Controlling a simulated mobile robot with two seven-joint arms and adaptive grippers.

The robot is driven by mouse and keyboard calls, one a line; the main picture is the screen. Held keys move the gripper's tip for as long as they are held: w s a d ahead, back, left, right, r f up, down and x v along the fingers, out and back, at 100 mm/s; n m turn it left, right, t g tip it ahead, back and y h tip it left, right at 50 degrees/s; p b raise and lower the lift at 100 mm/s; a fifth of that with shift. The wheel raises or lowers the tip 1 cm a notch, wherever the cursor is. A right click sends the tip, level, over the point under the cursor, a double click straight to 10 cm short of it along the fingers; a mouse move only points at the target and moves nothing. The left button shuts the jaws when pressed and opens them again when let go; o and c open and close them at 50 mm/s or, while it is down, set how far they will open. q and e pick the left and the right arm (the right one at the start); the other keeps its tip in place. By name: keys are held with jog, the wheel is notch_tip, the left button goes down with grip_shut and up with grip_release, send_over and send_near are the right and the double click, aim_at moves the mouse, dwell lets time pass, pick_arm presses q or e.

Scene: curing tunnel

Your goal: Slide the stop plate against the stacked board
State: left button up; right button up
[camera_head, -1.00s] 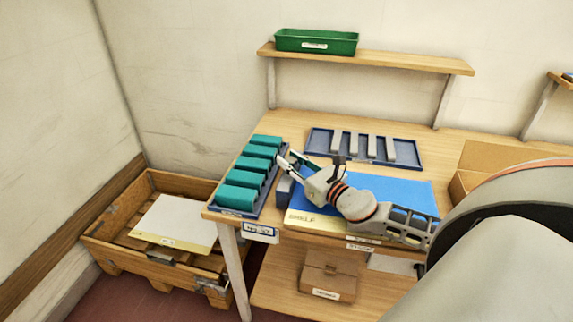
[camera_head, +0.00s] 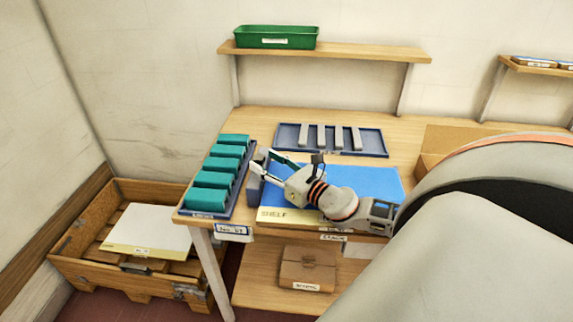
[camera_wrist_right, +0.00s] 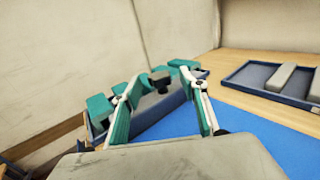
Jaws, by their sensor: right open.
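A blue board (camera_head: 365,182) with a cream strip marked SHELF lies flat on the table; it also shows in the wrist view (camera_wrist_right: 250,140). A grey-blue block (camera_head: 254,190), which looks like the stop plate, stands along its left edge. In the wrist view a grey plate (camera_wrist_right: 165,108) with a dark knob (camera_wrist_right: 159,78) shows between my fingers. My right gripper (camera_head: 260,163) is open above this plate, its fingers spread to either side of the knob; I cannot tell whether they touch it. My left gripper is not in view.
A blue tray (camera_head: 207,214) of teal blocks stands close left of the plate. A tray (camera_head: 375,146) of grey bars lies behind the board. A cardboard box (camera_head: 450,142) is at right. A wooden crate (camera_head: 75,275) holds a white board (camera_head: 150,230). A green bin (camera_head: 276,37) sits overhead.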

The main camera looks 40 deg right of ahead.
jog(key=shift+s+d, duration=0.2)
jog(key=shift+s, duration=1.95)
jog(key=shift+s+d, duration=0.2)
jog(key=shift+s, duration=1.95)
